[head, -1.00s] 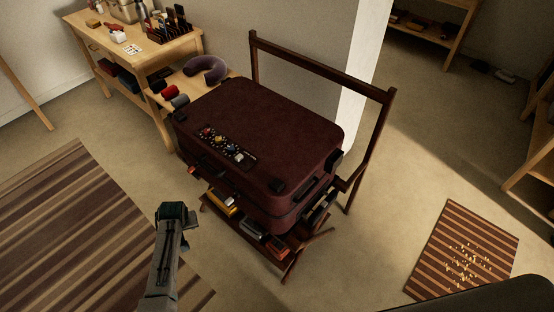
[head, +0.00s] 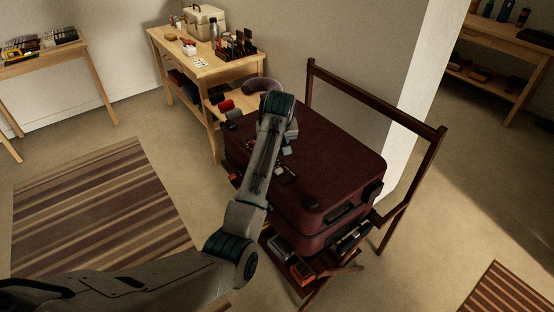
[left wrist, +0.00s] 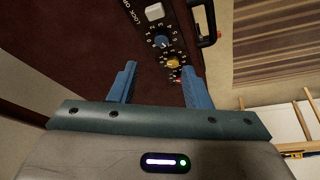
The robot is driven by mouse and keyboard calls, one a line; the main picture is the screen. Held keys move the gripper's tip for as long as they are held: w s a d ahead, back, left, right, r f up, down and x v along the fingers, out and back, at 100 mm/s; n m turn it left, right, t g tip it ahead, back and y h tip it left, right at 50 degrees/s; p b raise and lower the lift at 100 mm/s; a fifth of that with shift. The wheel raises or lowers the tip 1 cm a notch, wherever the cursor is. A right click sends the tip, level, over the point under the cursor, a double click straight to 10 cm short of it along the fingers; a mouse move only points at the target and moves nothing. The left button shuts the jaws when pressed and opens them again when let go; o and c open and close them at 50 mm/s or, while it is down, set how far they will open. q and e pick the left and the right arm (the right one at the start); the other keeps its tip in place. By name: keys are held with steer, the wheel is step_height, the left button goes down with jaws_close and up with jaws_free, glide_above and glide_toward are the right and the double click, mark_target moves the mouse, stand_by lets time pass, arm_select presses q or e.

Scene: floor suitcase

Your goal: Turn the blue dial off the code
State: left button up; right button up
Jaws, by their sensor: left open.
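The maroon suitcase (head: 335,160) lies flat on a dark wooden rack. Its dark dial panel (head: 285,173) is mostly hidden behind my left arm in the head view. In the left wrist view the panel shows a white button (left wrist: 154,11), the blue dial (left wrist: 162,41), a yellow dial (left wrist: 173,62) and part of a red one (left wrist: 177,80). Numbers ring the dials. My left gripper (left wrist: 159,67) is open and empty over the panel, its blue fingers apart. The blue dial shows beyond the fingertips, and I see no contact. My right gripper is not in view.
The rack's tall frame (head: 375,103) rises behind the suitcase. A wooden side table (head: 205,62) with several items stands at the back left. A striped rug (head: 100,200) lies left, with open floor around it.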

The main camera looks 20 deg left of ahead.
arm_select(q)
steer(key=x, duration=1)
steer(key=shift+a+f+p, duration=0.15)
steer(key=shift+f+p, duration=0.2)
steer(key=shift+p, duration=0.05)
steer(key=shift+c, duration=0.2)
jaws_close()
